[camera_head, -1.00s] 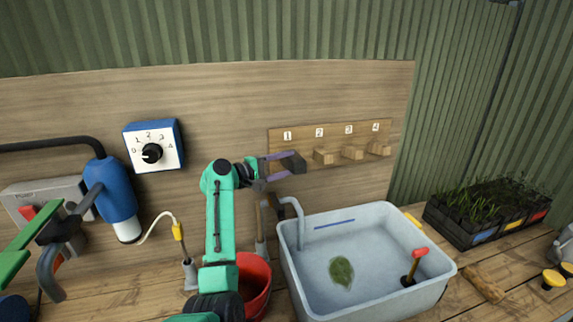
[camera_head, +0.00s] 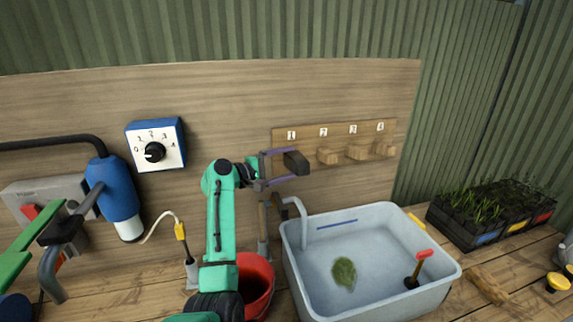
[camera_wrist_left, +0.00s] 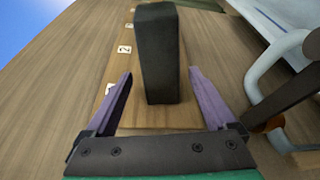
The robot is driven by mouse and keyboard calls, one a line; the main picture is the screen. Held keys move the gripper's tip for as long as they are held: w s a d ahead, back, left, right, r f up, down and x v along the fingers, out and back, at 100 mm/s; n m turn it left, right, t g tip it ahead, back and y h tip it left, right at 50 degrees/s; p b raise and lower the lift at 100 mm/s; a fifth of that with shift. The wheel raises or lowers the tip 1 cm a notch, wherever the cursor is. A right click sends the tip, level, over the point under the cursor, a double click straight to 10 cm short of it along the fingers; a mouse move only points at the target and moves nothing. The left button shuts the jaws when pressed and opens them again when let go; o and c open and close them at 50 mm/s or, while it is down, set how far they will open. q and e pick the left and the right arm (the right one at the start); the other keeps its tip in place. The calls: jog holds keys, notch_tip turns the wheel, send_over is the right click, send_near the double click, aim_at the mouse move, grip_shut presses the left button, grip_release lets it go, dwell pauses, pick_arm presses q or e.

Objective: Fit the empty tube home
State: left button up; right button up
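A dark square block, which looks like the empty tube (camera_head: 296,162), sticks out from the wooden peg rail (camera_head: 335,132) below label 1. It also shows in the left wrist view (camera_wrist_left: 160,55), standing out from the board; any peg under it is hidden. My left gripper (camera_head: 287,166) is open with its two purple fingers on either side of the tube. In the left wrist view the gripper (camera_wrist_left: 165,100) shows a gap between each finger and the tube. My right gripper is out of view.
Bare wooden pegs (camera_head: 357,152) sit at the other numbers. A seedling crate (camera_head: 485,236) is at right, a dial (camera_head: 154,145) at left.

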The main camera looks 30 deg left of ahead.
pick_arm(q)
jog(key=shift+s+d, duration=0.15)
jog(key=shift+s, duration=0.1)
jog(key=b+v, duration=0.5)
jog(key=v, duration=0.9)
jog(key=shift+a, duration=0.25)
